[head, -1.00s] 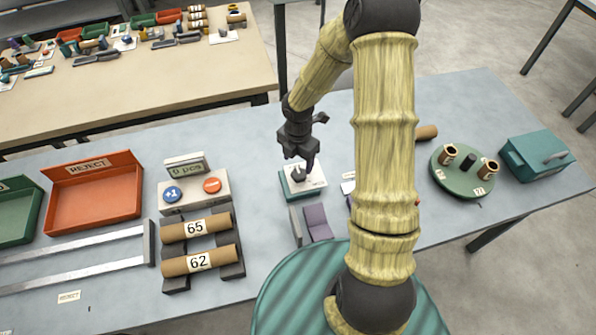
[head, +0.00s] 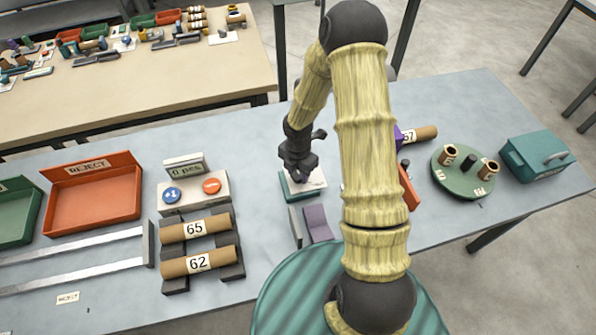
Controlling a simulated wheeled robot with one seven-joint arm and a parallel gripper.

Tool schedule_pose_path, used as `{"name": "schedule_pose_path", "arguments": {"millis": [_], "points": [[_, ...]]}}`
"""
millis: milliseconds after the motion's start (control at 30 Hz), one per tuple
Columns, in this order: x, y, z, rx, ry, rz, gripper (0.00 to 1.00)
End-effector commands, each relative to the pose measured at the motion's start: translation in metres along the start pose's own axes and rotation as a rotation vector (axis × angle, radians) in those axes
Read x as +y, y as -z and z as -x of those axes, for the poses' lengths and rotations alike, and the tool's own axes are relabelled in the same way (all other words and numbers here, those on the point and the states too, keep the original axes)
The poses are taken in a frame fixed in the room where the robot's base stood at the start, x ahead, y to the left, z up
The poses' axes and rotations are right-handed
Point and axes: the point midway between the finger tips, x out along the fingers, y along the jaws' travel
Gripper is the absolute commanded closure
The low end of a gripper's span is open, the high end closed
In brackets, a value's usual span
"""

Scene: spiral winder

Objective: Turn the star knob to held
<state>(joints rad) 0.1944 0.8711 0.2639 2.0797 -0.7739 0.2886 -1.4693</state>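A small teal box with a white top plate (head: 314,182) stands on the grey table, left of my arm. My gripper (head: 298,174) is over this plate, pointing down, with its fingertips at or just above it. The dark knob that showed on the plate is now hidden behind my gripper. I cannot tell whether the fingers are around the knob or touching it, nor how far apart they are. Any marking on the plate is too small to read.
A purple-grey padded piece (head: 317,222) stands in front of the teal box. A counter unit (head: 194,190) and a rack with tubes 65 (head: 197,228) and 62 (head: 200,262) are left. A green turntable (head: 461,188) and teal machine (head: 536,157) are right.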

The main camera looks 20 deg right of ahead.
Motion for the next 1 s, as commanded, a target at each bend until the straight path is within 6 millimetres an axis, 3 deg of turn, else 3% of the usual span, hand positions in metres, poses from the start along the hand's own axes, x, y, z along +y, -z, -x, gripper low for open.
{"name": "schedule_pose_path", "arguments": {"millis": [467,1000], "points": [[0.0014,-0.0003,0.0008,-0.002,-0.003,-0.087,0.82],[0.0034,-0.0015,0.0008,-0.003,-0.004,-0.518,0.82]]}}
